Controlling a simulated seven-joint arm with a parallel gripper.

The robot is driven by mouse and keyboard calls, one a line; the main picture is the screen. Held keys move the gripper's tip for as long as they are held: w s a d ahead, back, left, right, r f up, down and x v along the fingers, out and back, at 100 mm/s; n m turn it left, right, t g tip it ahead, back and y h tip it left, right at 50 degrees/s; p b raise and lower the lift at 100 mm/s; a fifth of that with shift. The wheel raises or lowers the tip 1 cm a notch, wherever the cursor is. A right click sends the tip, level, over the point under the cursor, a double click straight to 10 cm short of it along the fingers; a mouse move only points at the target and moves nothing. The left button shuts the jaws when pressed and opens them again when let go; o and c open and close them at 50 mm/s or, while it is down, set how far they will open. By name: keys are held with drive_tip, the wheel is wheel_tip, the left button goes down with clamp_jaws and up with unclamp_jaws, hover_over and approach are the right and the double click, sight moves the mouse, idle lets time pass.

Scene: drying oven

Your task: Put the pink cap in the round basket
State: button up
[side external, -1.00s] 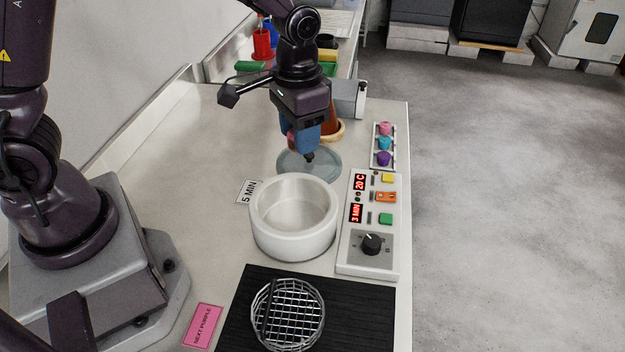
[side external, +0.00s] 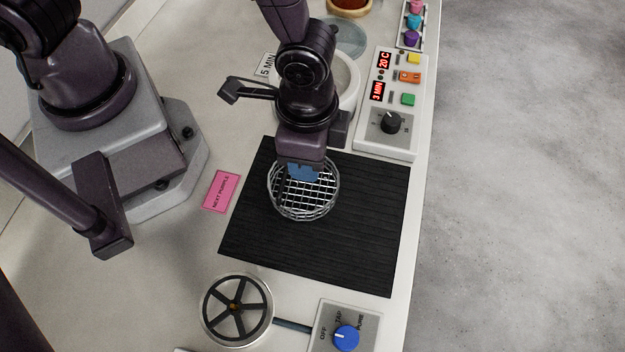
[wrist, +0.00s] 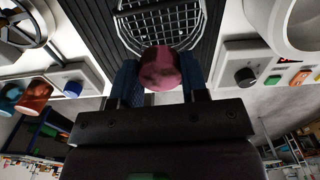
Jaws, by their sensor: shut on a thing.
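The round wire basket (side external: 318,208) sits on a black ribbed mat (side external: 365,235). It also shows at the top of the wrist view (wrist: 165,20). My gripper (side external: 303,172) is over the far part of the basket, its blue fingertips overlapping the far rim in the side view. In the wrist view my gripper (wrist: 158,80) is shut on the dark pink cap (wrist: 160,68), held between the two blue fingers. The cap is hidden behind the gripper in the side view. I cannot tell exactly how high it is above the basket.
A white round bowl (side external: 347,85) and a control panel (side external: 385,128) with a black knob stand beyond the mat. A rack with pink, teal and purple pieces (side external: 412,38) is at the top right. A spoked handwheel (side external: 236,308) and blue-knob box (side external: 346,338) are in front.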

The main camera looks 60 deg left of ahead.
sight(312, 190)
drive_tip(key=f, duration=0.4)
drive_tip(key=shift+w, duration=0.2)
drive_tip(key=shift+f, duration=2)
drive_tip(key=shift+f, duration=0.1)
drive_tip(key=o, duration=0.9)
wheel_tip(312, 190, up, 12)
drive_tip(key=shift+w+r, duration=0.1)
drive_tip(key=shift+r, duration=0.1)
